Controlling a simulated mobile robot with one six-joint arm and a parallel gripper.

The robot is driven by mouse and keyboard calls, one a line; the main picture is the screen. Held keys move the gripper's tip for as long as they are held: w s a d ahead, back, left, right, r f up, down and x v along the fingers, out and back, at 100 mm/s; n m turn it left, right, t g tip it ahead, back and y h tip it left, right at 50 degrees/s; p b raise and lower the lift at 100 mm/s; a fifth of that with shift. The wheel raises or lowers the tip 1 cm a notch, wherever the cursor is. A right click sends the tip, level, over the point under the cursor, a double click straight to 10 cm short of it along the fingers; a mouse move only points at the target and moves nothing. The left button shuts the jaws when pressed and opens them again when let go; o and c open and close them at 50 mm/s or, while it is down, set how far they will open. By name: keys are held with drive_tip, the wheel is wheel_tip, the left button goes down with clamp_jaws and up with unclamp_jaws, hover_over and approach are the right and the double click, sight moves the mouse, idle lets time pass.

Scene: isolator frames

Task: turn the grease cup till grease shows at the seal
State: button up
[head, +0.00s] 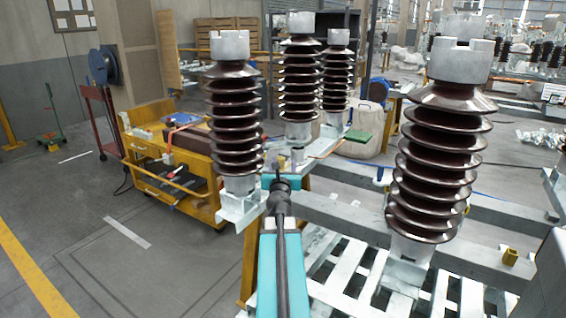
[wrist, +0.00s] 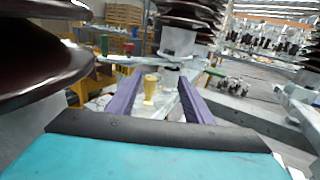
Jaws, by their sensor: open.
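A small brass-yellow cup (wrist: 150,86), which looks like the grease cup, stands upright in the wrist view on a pale grey metal part. My gripper (wrist: 161,75) is open, its two purple fingers reaching forward on either side of the cup in the picture. I cannot tell whether the cup is between the fingers or beyond them. No finger visibly touches it. Grease at a seal cannot be made out.
A large brown insulator (head: 440,160) stands close on the right, and two more (head: 300,85) stand behind my gripper. A yellow cart (head: 185,165) with tools is at the left. A dark insulator (wrist: 45,60) fills the wrist view's upper left. Open floor lies front left.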

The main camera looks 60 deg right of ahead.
drive_tip(key=shift+s+a, duration=0.25)
drive_tip(key=shift+a, duration=0.1)
idle(0.3)
drive_tip(key=n+t+y+p, duration=0.5)
drive_tip(key=n+t+y, duration=0.1)
drive_tip(key=t+y, duration=0.1)
approach(283, 163)
drive_tip(key=shift+v, duration=1.05)
drive_tip(key=shift+w+a+f, duration=0.1)
drive_tip(key=shift+a+f, duration=0.1)
drive_tip(key=shift+f, duration=0.05)
drive_tip(key=shift+w+d, duration=0.1)
drive_tip(key=shift+w, duration=0.05)
drive_tip(key=shift+x, duration=6.75)
drive_tip(key=shift+d+r, duration=0.15)
drive_tip(key=shift+r, duration=0.05)
drive_tip(key=shift+c, duration=0.5)
